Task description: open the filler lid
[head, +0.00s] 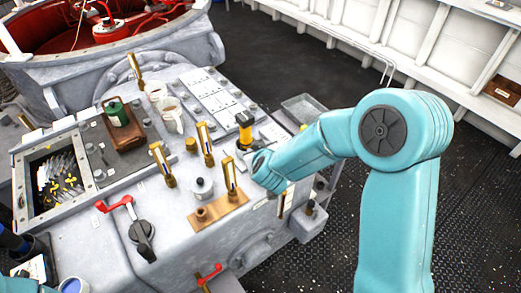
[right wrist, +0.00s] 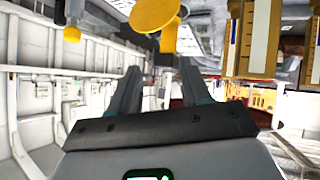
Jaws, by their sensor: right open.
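My left gripper is not clearly in view.
Several brass-framed gauges (head: 205,143) stand upright around the fitting. Dark deck (head: 330,75) lies open beyond.

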